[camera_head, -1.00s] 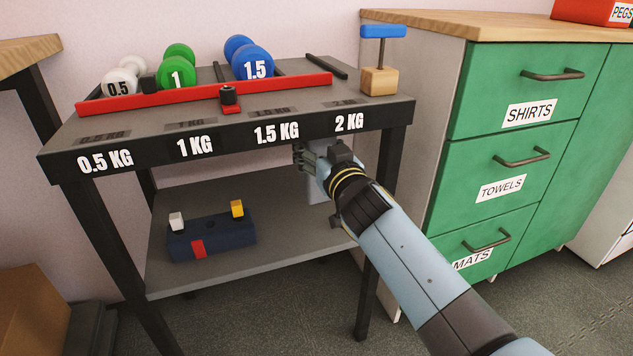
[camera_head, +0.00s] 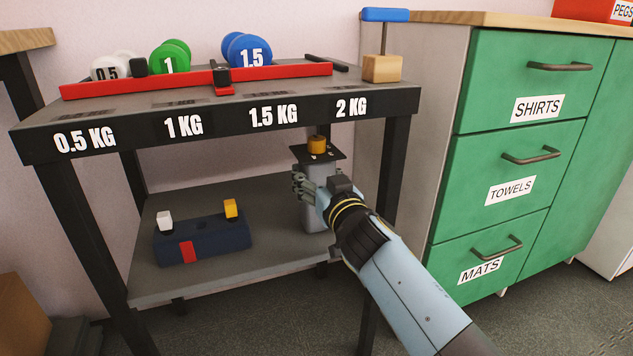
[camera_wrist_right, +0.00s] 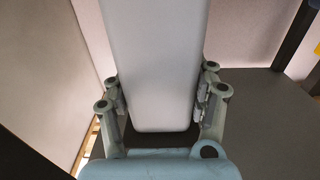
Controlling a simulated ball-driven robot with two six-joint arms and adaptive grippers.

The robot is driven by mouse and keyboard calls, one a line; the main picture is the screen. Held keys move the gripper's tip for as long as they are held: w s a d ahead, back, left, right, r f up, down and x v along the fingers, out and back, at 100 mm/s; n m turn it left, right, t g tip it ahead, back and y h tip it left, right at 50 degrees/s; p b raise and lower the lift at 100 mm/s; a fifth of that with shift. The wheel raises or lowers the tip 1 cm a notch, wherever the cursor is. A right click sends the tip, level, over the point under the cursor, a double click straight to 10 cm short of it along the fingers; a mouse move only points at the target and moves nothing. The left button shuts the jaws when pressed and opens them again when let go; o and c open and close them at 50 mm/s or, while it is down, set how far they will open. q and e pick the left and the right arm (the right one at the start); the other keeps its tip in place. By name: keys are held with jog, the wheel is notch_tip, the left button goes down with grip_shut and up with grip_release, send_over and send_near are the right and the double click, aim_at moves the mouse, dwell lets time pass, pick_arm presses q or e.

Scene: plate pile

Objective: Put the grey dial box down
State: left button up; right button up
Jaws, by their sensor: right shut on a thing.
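The grey dial box (camera_head: 316,207) is a tall grey block with a dark top plate and an orange dial (camera_head: 317,144). It stands upright over the right part of the lower shelf (camera_head: 270,255), under the tabletop. I cannot tell whether its base touches the shelf. My right gripper (camera_head: 312,192) is shut on the box, partly hiding its side. In the right wrist view the box's pale face (camera_wrist_right: 155,65) rises between both fingers. My left gripper is not in view.
A dark blue box (camera_head: 203,241) with white and yellow knobs and a red tab sits left on the lower shelf. Table legs frame the shelf. Dumbbells (camera_head: 168,62) and a red rail (camera_head: 200,79) are on the tabletop. A green drawer cabinet (camera_head: 530,130) stands at right.

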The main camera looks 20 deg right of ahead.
jog(key=shift+r, duration=0.15)
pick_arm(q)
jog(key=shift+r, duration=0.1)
pick_arm(e)
jog(key=o, duration=1.7)
jog(key=shift+c, duration=0.2)
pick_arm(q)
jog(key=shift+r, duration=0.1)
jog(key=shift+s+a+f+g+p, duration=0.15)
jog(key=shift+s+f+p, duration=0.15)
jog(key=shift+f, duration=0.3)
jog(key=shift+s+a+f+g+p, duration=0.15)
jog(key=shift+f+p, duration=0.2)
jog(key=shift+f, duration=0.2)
pick_arm(e)
jog(key=s, duration=1.2)
jog(key=shift+d, duration=0.2)
